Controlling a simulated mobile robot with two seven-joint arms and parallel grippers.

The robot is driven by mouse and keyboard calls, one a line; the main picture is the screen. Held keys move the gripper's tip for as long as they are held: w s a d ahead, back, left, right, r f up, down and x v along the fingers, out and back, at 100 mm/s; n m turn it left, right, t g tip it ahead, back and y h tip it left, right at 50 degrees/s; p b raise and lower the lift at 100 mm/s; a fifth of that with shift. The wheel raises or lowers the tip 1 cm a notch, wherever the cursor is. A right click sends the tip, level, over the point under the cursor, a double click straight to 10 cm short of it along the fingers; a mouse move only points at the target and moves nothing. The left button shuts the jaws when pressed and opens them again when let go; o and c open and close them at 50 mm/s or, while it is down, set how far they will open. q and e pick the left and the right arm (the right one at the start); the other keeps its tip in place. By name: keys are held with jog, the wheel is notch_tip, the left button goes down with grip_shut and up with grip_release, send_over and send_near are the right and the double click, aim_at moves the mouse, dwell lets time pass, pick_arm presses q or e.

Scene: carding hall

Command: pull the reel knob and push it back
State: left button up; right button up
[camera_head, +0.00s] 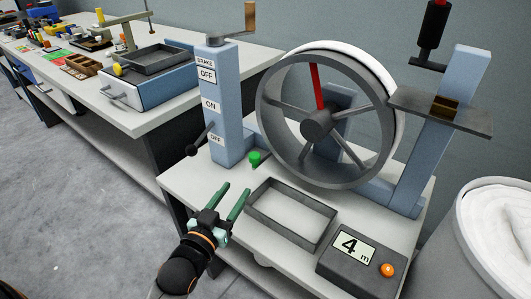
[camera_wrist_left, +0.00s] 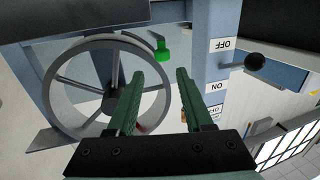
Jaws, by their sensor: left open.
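The green knob (camera_head: 255,158) sits low between the blue brake post and the big reel (camera_head: 319,118), a grey spoked wheel with one red spoke and a white band around its rim. In the left wrist view the green knob (camera_wrist_left: 162,50) shows beyond the fingertips, between the reel (camera_wrist_left: 80,125) and the post. My left gripper (camera_head: 238,189) is open and empty, with green fingers spread, in front of the knob and apart from it. Its fingers (camera_wrist_left: 159,75) show nothing between them. My right gripper is not in view.
The brake post (camera_head: 224,110) carries a black ball lever (camera_head: 191,150) near the left gripper and a crank on top. A dark empty tray (camera_head: 291,215) and a display box (camera_head: 357,262) reading 4 m stand right of the gripper. A white-lined drum (camera_head: 490,235) is at right.

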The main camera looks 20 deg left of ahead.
aim_at(252, 161)
pick_arm(q)
jog(key=w, duration=0.5)
jog(key=w+b, duration=0.1)
jog(key=w, duration=0.2)
jog(key=shift+w+a+r, duration=0.1)
jog(key=shift+a+r, duration=0.15)
jog(key=shift+r, duration=0.1)
jog(key=w+b, duration=0.1)
jog(key=w, duration=0.3)
jog(key=shift+w, duration=0.2)
jog(key=shift+w+a, duration=0.1)
jog(key=shift+w, duration=0.3)
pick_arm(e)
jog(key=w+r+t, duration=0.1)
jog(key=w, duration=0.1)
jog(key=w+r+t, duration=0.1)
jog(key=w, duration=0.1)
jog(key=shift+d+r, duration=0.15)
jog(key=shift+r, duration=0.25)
pick_arm(q)
grip_shut()
